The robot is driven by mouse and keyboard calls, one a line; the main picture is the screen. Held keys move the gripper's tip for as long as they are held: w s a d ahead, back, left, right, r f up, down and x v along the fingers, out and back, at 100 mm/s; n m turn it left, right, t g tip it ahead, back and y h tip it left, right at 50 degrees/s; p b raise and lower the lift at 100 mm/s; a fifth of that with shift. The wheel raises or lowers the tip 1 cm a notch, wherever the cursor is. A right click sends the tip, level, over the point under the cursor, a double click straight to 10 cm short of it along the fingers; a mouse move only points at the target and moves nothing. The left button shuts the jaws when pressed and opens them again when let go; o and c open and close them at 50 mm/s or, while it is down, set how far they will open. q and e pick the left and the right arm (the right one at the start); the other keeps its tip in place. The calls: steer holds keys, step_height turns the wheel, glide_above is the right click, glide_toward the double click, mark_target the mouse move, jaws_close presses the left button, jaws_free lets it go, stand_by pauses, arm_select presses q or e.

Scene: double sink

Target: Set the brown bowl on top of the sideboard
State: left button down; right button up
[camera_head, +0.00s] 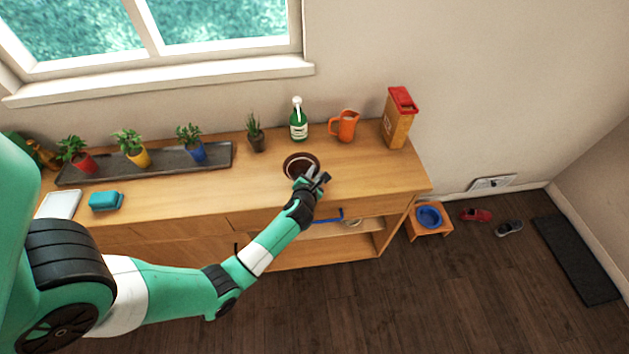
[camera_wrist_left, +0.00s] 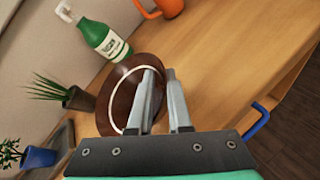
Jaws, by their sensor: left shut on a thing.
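The brown bowl (camera_head: 297,160) is dark brown with a pale ring and is over the wooden top of the sideboard (camera_head: 370,176), in front of the green bottle. My left gripper (camera_head: 313,178) reaches it from the front and is shut on the near side of its rim. In the left wrist view the bowl (camera_wrist_left: 118,95) lies behind the two grey fingers (camera_wrist_left: 162,100), which partly cover it. I cannot tell whether the bowl's underside touches the top. My right gripper is in neither view.
A green bottle (camera_head: 298,122), an orange pitcher (camera_head: 344,125) and a yellow-red box (camera_head: 398,120) stand along the back. A dark plant (camera_head: 255,134) and a tray with potted plants (camera_head: 222,163) are to the left. The top's right front is clear.

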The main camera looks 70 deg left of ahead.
arm_select(q)
step_height(320, 180, down, 3)
steer(key=shift+f+b, duration=0.2)
steer(key=shift+b, duration=0.7)
steer(key=shift+r, duration=0.15)
steer(key=c, duration=0.8)
jaws_free()
steer(key=shift+c, duration=0.2)
